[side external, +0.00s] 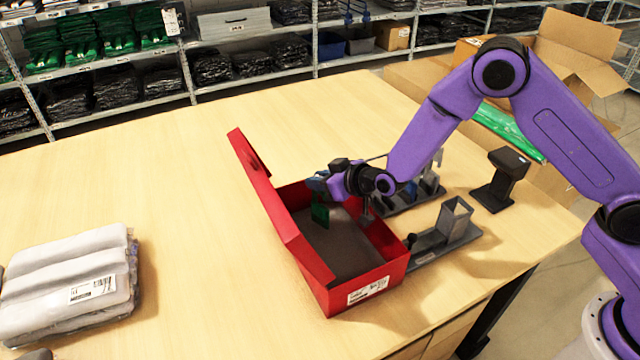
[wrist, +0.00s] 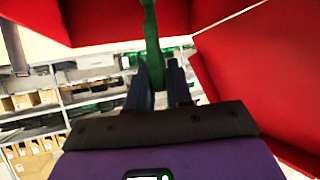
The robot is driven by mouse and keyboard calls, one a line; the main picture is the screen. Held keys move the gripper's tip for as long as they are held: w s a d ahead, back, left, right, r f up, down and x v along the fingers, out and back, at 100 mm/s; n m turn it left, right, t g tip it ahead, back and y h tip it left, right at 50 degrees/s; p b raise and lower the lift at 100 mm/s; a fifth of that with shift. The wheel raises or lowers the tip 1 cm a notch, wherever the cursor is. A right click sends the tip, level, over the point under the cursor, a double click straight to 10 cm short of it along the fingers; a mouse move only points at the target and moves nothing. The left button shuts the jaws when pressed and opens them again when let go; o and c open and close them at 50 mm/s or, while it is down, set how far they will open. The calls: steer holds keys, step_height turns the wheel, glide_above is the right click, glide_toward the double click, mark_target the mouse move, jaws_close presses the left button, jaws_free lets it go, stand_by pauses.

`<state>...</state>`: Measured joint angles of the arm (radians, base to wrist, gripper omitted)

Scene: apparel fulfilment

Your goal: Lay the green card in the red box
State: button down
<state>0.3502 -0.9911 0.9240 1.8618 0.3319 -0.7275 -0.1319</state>
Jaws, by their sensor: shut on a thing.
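The red box (side external: 368,283) stands on the table with its lid (side external: 262,190) tipped open to the left and a dark grey floor inside. The green card (side external: 320,214) hangs upright from my gripper (side external: 318,184), inside the box opening near its back left side, above the floor. In the wrist view the green card (wrist: 152,45) sits between the two fingers of my gripper (wrist: 160,80), which are shut on it. Red box walls (wrist: 250,60) surround it there. Whether the card's lower edge touches the floor of the box I cannot tell.
Grey holders (side external: 440,240) stand on the table right of the box, with a dark scanner-like stand (side external: 498,178) beyond. Wrapped grey garments (side external: 70,280) lie at the left. The table (side external: 130,180) between garments and box is clear.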

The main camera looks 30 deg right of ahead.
steer(key=shift+f, duration=0.75)
steer(key=c, duration=1)
jaws_free()
